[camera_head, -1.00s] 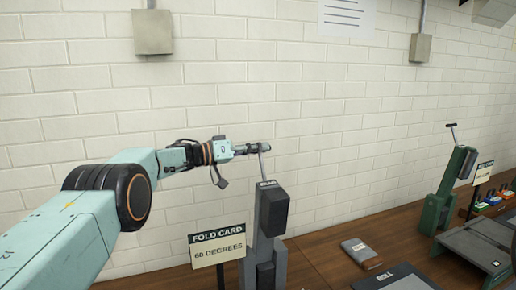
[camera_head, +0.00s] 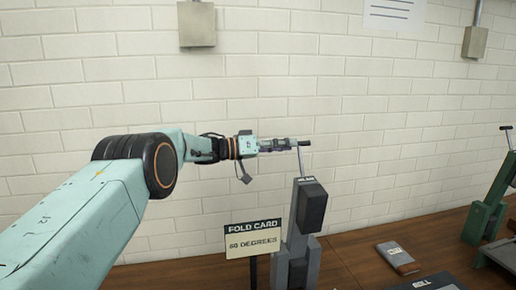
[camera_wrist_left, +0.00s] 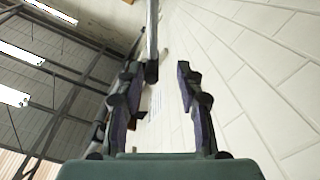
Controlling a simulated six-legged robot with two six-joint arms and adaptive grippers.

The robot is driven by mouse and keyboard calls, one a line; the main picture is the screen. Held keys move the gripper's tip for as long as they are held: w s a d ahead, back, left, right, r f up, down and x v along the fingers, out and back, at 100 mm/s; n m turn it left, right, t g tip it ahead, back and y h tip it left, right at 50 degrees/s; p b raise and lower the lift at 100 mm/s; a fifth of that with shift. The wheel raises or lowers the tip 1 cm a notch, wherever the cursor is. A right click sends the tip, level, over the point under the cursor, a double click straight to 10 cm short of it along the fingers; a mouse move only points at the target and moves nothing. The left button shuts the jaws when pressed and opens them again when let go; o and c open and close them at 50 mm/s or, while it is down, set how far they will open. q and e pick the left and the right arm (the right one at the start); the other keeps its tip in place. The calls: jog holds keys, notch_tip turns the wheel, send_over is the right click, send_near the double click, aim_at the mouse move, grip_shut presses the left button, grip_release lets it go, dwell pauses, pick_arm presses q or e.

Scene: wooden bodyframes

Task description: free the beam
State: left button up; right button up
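A grey upright machine (camera_head: 300,235) stands on the bench, with a thin lever (camera_head: 301,162) rising from its top to a dark handle (camera_head: 304,143). No part is labelled as the beam, and I cannot tell which part it is. My left gripper (camera_head: 288,145) is at the lever's top, its tips beside the handle. In the left wrist view, my left gripper (camera_wrist_left: 158,75) has its two fingers apart. The lever with its dark end (camera_wrist_left: 152,71) shows close to the left finger; I cannot tell whether they touch. My right gripper is not in view.
A sign (camera_head: 253,240) reading "FOLD CARD 60 DEGREES" stands left of the machine. A grey booklet (camera_head: 396,258) lies on the wooden bench (camera_head: 350,255). A green machine (camera_head: 489,211) stands at right. A white brick wall (camera_head: 370,110) is behind.

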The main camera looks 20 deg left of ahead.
pick_arm(q)
jog(key=v, duration=0.8)
jog(key=shift+a, duration=0.2)
jog(key=shift+s+d, duration=0.1)
jog(key=shift+s, duration=0.1)
jog(key=shift+f, duration=0.15)
